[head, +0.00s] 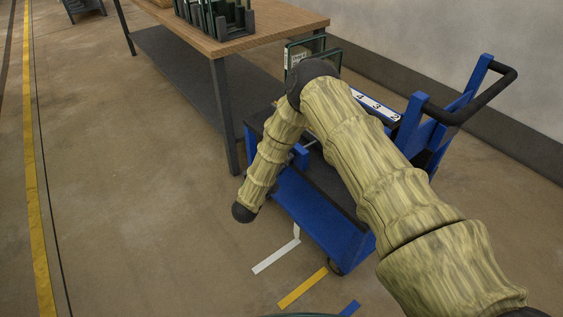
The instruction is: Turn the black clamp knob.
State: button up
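I cannot make out the black clamp knob in the head view. My arm reaches in from the lower right, bends near the blue cart (318,205), and its forearm slopes down and left to a dark rounded joint in front of the cart. My gripper's fingers cannot be seen. My arm covers much of the cart's middle, so what lies behind it is hidden.
The cart has a black push handle (487,100) at right and a numbered white strip (375,104). A wooden-topped table (285,22) with a dark green rack (216,18) stands behind left. Coloured tape marks (303,289) lie on the floor. The left floor is clear.

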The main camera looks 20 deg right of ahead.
jog(key=m+h, duration=0.1)
jog(key=m, duration=0.2)
jog(key=m+g+h, duration=0.1)
jog(key=m, duration=0.2)
jog(key=shift+h, duration=0.4)
jog(key=shift+m, duration=0.3)
jog(key=o, duration=1)
jog(key=v, duration=1.2)
